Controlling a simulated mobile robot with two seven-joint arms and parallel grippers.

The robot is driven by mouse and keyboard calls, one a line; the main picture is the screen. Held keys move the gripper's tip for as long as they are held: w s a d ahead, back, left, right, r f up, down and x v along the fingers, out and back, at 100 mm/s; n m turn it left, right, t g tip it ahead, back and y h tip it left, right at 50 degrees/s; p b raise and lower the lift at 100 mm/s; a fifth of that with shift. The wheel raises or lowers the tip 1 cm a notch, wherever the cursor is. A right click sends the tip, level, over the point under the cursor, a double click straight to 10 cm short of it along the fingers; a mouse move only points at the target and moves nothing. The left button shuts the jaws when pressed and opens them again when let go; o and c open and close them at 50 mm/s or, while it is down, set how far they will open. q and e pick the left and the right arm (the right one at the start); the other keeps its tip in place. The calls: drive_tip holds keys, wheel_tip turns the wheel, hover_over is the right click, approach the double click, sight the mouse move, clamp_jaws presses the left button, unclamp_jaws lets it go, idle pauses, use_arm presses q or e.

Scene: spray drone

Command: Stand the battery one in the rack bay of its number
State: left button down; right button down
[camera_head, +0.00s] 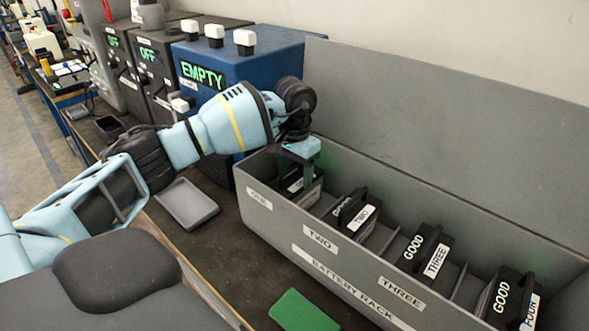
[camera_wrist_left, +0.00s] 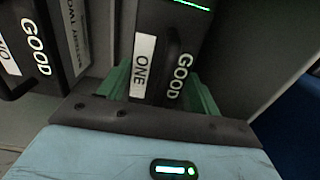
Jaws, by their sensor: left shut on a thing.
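The gray battery rack (camera_head: 272,213) has bays labelled ONE, TWO, THREE along its front wall. My left gripper (camera_head: 305,165) points down at bay ONE, at the rack's left end. In the left wrist view its green fingers (camera_wrist_left: 160,92) are shut on black battery one (camera_wrist_left: 178,45), marked ONE and GOOD. In the head view battery one (camera_head: 293,185) shows partly inside bay ONE, below the gripper and behind the front wall. Its bottom is hidden, so I cannot tell whether it touches the floor of the bay. My right gripper is not in view.
Battery two (camera_head: 350,209), battery three (camera_head: 427,249) and battery four (camera_head: 513,300) stand in the bays to the right. A blue box (camera_head: 262,62) reading EMPTY stands behind. A gray tray (camera_head: 187,203) and green pad (camera_head: 302,312) lie in front of the rack.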

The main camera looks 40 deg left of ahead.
use_arm(q)
drive_tip(key=shift+w+r, duration=0.1)
drive_tip(key=shift+r, duration=0.05)
drive_tip(key=shift+c, duration=1.6)
unclamp_jaws()
wheel_tip(320, 180, up, 12)
drive_tip(key=shift+f, duration=0.1)
